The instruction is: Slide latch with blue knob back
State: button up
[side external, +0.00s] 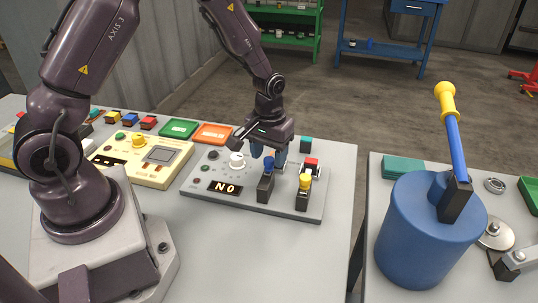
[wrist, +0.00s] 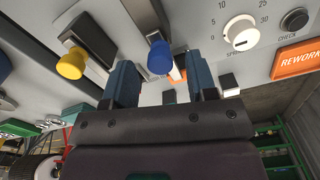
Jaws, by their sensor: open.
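The latch with the blue knob (side external: 268,162) stands on the grey control panel (side external: 210,200), its dark block (side external: 265,188) below the knob. In the wrist view the blue knob (wrist: 160,58) shows just beyond my fingertips, roughly centred between them. My gripper (side external: 268,153) is open, pointing down at the panel close behind the knob. In the wrist view its two blue-grey fingers (wrist: 163,78) are apart with nothing gripped. Whether a finger touches the knob, I cannot tell.
A similar latch with a yellow knob (side external: 305,181) stands to the right of the blue one. A red block (side external: 311,163) sits behind it, and a white dial (side external: 237,160) is at the left. A blue drum (side external: 415,240) with a lever stands on the right-hand table.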

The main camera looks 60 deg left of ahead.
jog(key=shift+f, duration=0.4)
jog(key=shift+c, duration=0.4)
grip_shut()
jog(key=shift+s+d, duration=1.5)
jog(key=shift+o, duration=0.4)
grip_release()
jog(key=shift+r, duration=0.1)
notch_tip(320, 180, up, 13)
